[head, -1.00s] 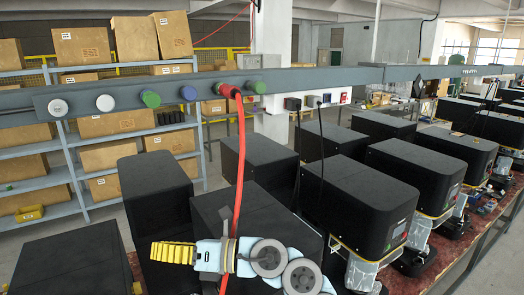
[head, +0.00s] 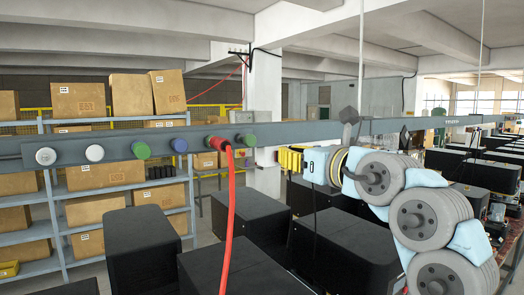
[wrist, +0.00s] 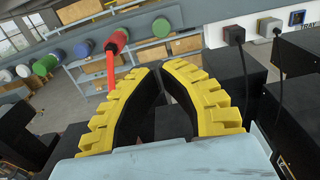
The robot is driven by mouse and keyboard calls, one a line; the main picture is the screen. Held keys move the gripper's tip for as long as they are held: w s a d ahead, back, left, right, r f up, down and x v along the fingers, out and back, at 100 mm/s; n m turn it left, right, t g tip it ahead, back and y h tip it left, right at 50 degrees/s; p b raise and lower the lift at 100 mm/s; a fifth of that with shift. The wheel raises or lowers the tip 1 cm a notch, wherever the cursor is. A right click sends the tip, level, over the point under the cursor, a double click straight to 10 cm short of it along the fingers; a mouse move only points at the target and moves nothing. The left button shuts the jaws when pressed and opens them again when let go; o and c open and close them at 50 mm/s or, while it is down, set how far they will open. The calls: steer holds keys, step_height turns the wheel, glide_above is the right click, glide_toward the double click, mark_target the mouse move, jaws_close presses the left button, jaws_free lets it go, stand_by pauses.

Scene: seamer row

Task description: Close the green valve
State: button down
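Two green round knobs sit on the long grey rail in the head view: a left one (head: 141,150) and a right one (head: 247,140) just right of the red knob. In the wrist view the right green knob (wrist: 160,27) is ahead of the fingertips, and another green knob (wrist: 43,66) is far left. My gripper (head: 277,159) is raised to rail height, its yellow fingers pointing left and a little right of the right green knob in the head picture. In the wrist view its fingers (wrist: 161,67) are apart by a narrow gap, with nothing between them. The fingers do not touch a knob.
A red hose (head: 230,215) hangs from the red knob (head: 217,143), close to the right green knob. The grey rail (head: 330,131) also carries blue and white knobs. Black box-shaped machines (head: 140,245) stand below. Shelves with cartons (head: 105,208) are behind.

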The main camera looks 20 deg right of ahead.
mark_target(249, 145)
steer(key=w+a+p, duration=0.1)
steer(key=w, duration=0.3)
steer(key=w+p, duration=0.2)
steer(key=w, duration=0.2)
steer(key=w+a+p, duration=0.1)
steer(key=w, duration=0.4)
steer(key=shift+a+r+p, duration=0.1)
steer(key=shift+a+p, duration=0.2)
steer(key=shift+w, duration=0.25)
steer(key=shift+a, duration=0.1)
steer(key=shift+w+a, duration=0.2)
steer(key=shift+w, duration=1)
steer(key=shift+f, duration=0.2)
